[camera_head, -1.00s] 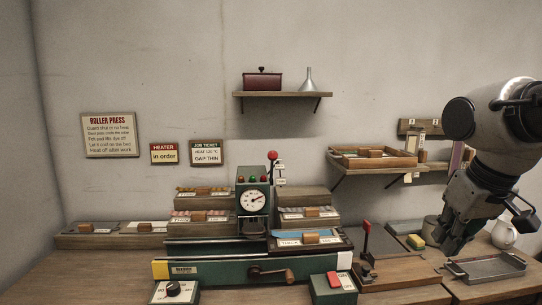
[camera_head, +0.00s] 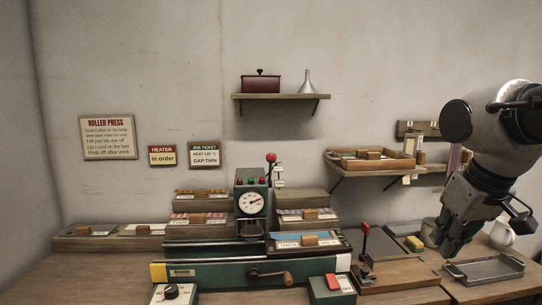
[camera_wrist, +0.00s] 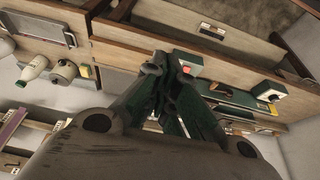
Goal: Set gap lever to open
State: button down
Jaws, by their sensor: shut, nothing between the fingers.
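The roller press is a green machine with a round dial (camera_head: 251,202). A red-knobbed lever (camera_head: 271,158) stands upright at its top right, beside small pale label plates (camera_head: 279,176) too small to read. A second red-topped lever (camera_head: 364,230) rises from a wooden base to the right of the press. I cannot read which one is marked as the gap lever. My gripper (camera_head: 447,247) hangs at the right, well apart from both levers, pointing down. In the wrist view its green fingers (camera_wrist: 172,68) are together and empty, with the press beyond them.
The press has a hand crank (camera_head: 270,276), a black knob box (camera_head: 171,294) and a red switch box (camera_head: 332,288) in front. A shelf with a wooden tray (camera_head: 370,163) juts out behind.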

jog(key=w+a+r+n, duration=0.1)
jog(key=w+a+n, duration=0.4)
jog(key=a, duration=0.2)
jog(key=w+a+n+h, duration=0.1)
jog(key=w+a+n, duration=0.3)
jog(key=a+n, duration=0.3)
jog(key=w+a+r+n, duration=0.1)
jog(key=w+a+n, duration=0.35)
jog(key=a, duration=0.35)
jog(key=w+a+r+n+t, duration=0.5)
jog(key=w+a+r+n, duration=0.4)
jog(key=a+n, duration=0.4)
jog(key=shift+n, duration=0.35)
jog(key=x, duration=0.3)
jog(key=d+x, duration=0.1)
jog(key=x, duration=0.5)
jog(key=shift+d+f, duration=0.25)
jog(key=shift+d, duration=0.1)
jog(key=shift+w+d+r, duration=0.25)
jog(key=shift+w+r, duration=0.05)
jog(key=shift+w, duration=0.2)
jog(key=shift+w+d+r, duration=0.3)
jog(key=shift+w, duration=0.15)
jog(key=shift+w+d+r, duration=0.3)
jog(key=shift+w+r, duration=0.1)
jog(key=shift+w, duration=0.2)
